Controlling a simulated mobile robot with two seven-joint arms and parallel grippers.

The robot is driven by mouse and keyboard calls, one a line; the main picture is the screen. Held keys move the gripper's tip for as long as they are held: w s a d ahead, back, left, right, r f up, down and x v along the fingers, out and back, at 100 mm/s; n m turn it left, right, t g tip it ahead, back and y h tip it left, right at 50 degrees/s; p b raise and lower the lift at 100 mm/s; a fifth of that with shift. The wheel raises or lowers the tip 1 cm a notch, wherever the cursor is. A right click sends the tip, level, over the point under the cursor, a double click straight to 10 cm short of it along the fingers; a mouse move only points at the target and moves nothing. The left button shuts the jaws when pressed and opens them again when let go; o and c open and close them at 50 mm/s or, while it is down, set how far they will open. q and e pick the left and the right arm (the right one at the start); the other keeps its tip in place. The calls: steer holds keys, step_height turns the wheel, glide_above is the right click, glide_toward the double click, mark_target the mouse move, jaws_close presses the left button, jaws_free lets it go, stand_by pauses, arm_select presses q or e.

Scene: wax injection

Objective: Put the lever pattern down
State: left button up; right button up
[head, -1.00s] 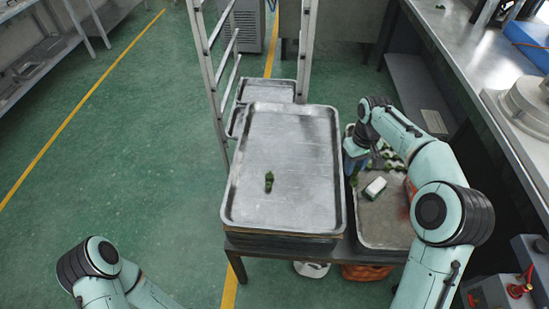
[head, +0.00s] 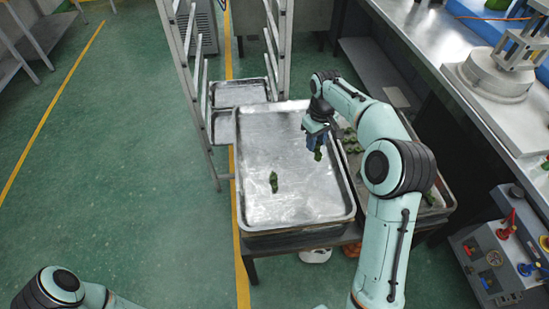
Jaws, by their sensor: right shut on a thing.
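My right gripper (head: 316,139) is shut on a green lever pattern (head: 318,154), which hangs below the jaws over the right part of the large metal tray (head: 290,213). From this angle I cannot tell how high the pattern is above the tray. The second tray (head: 438,208) to the right holds several more green patterns (head: 352,140) and is partly hidden by my right arm. My left arm shows at the lower left, but its gripper is out of view.
A workbench with a round machine (head: 497,78) runs along the right, and a control box (head: 500,255) is at lower right.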

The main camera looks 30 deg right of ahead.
steer(key=shift+w+a, duration=0.2)
steer(key=shift+a, duration=0.1)
steer(key=b, duration=0.1)
glide_above(306, 182)
step_height(306, 182, down, 15)
steer(key=shift+s+r, duration=0.1)
steer(key=shift+r, duration=0.1)
arm_select(q)
steer(key=shift+s+a+f, duration=0.4)
steer(key=shift+s+f, duration=0.05)
steer(key=shift+f, duration=0.25)
arm_select(e)
steer(key=shift+f, duration=2.6)
steer(key=shift+f, duration=0.1)
steer(key=o, duration=1)
arm_select(q)
steer(key=shift+f, duration=0.1)
arm_select(e)
steer(key=shift+o, duration=0.2)
